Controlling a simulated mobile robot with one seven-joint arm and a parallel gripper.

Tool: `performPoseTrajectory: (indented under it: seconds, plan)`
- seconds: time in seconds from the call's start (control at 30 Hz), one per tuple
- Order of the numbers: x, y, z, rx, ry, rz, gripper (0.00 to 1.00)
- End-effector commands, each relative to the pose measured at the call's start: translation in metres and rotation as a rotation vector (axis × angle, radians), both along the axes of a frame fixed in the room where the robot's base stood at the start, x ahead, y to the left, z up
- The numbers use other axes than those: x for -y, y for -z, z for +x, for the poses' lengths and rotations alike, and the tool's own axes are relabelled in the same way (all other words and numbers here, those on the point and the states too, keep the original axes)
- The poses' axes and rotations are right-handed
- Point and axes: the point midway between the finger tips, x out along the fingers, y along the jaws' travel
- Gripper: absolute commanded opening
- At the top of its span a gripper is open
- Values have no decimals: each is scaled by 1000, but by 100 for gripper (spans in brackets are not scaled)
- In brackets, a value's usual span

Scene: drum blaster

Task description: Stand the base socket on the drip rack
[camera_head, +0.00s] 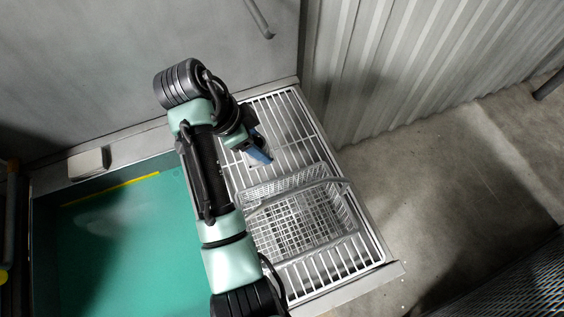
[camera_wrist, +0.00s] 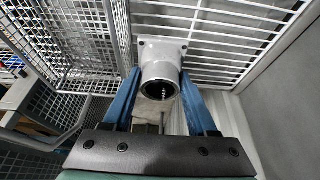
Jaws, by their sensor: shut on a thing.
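The base socket (camera_wrist: 161,68) is a grey metal piece with a round tube and a square flange. In the wrist view it sits between my gripper's blue fingers, the tube mouth facing the camera and the flange toward the rack bars. My gripper (camera_head: 262,157) is shut on the socket, over the back part of the drip rack (camera_head: 292,118), a white wire grid. The rack's bars also show behind the flange in the wrist view (camera_wrist: 215,22). I cannot tell whether the flange touches the bars. In the head view my gripper and arm mostly hide the socket.
A grey wire basket (camera_head: 345,208) stands on the front part of the rack, close to my gripper; it shows at left in the wrist view (camera_wrist: 92,30). A green-filled tank (camera_head: 120,240) lies left. A corrugated wall (camera_head: 370,70) rises behind. Rack bars right of my gripper are clear.

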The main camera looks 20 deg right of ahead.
Motion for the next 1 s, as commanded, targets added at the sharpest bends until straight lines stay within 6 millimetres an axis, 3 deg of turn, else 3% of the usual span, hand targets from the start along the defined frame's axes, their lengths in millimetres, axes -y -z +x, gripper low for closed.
performPoseTrajectory:
  seconds: [0.2, 0.6, 1.0]
  plan:
    - [0, 40, -1, -4, 3, 0, 0]
    - [0, 88, -1, -3, 2, 1, 0]
    - [0, 96, 0, 1, 2, 1, 0]
